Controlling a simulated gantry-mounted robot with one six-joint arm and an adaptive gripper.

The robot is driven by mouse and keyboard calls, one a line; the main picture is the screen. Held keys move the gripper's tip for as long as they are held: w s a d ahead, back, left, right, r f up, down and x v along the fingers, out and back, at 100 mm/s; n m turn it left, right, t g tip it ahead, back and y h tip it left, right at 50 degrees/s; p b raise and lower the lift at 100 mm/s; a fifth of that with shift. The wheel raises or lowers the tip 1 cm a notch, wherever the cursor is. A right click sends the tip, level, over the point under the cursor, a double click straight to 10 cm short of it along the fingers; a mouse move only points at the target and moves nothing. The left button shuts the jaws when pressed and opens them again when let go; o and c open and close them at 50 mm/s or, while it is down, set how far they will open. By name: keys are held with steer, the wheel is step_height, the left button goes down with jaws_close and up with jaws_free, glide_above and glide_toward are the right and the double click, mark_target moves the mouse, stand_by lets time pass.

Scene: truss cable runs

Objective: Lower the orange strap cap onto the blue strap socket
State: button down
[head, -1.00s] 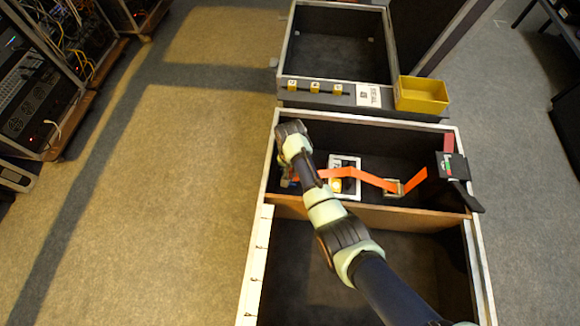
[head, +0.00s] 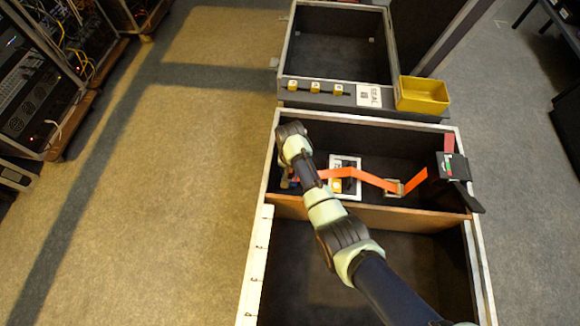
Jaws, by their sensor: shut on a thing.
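An orange strap (head: 350,173) runs across the middle bay, from a buckle at the right to behind my arm at the left. My gripper (head: 290,178) is low at the left end of the bay, mostly hidden by my own arm. It is shut on the orange strap cap, at the strap's left end; the cap itself is hardly visible. Small blue bits of the strap socket (head: 295,182) show beside my forearm. Whether cap and socket touch cannot be told.
A metal buckle (head: 394,188) and a white-framed panel (head: 344,162) are in the bay under the strap. A black device (head: 450,167) sits on the right wall. A yellow bin (head: 422,94) stands behind. The front bay (head: 310,270) is empty beside my arm.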

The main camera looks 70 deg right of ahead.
steer(key=c, duration=0.9)
jaws_free()
steer(key=shift+f, duration=0.1)
steer(key=shift+c, duration=0.2)
step_height(320, 180, up, 12)
